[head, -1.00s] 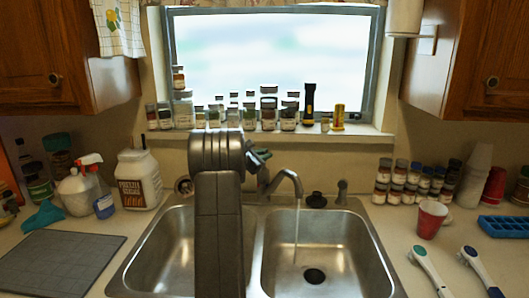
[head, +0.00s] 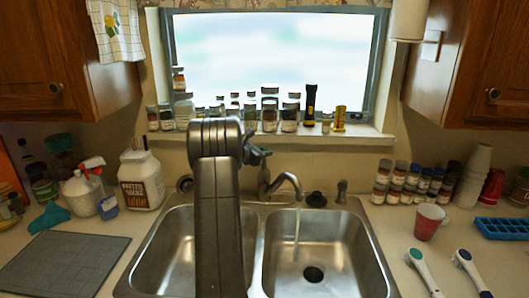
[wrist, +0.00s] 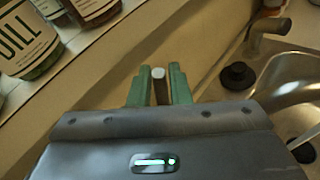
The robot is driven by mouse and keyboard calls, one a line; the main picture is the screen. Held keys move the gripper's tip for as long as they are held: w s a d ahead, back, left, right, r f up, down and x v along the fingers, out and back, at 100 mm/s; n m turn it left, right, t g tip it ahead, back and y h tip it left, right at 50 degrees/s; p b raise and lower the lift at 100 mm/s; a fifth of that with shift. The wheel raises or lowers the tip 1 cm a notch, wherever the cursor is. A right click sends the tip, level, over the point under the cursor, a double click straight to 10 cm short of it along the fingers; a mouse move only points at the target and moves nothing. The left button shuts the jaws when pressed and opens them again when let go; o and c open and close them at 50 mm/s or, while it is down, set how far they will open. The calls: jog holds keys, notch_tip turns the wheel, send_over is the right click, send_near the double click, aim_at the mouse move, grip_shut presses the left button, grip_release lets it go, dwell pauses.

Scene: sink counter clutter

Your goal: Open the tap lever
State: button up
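The tap (head: 288,182) stands behind the double sink, its curved spout over the right basin. A thin stream of water (head: 297,222) runs from it. My gripper (head: 259,154) is above the tap's base, left of the spout, partly hidden by my arm in the head view. In the wrist view, the green fingers of my gripper (wrist: 159,82) stand close on either side of a slim grey rod end, which looks like the tap lever (wrist: 160,88). The lower part of the lever is hidden by the gripper body.
Jars and a black torch (head: 310,105) line the window sill (head: 365,132) behind the tap. A soap dispenser (head: 341,190) stands right of the spout. A white jug (head: 142,180) and spray bottle are at left, a red cup (head: 429,222) and brushes at right.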

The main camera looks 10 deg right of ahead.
jog(key=o, duration=0.3)
jog(key=shift+a, duration=0.1)
jog(key=b+v, duration=0.4)
jog(key=v, duration=0.9)
jog(key=shift+s+a+r, duration=0.1)
jog(key=shift+s+a, duration=0.1)
jog(key=shift+a, duration=0.05)
jog(key=p+x, duration=0.4)
jog(key=x, duration=1)
jog(key=shift+s, duration=0.15)
jog(key=shift+a, duration=0.15)
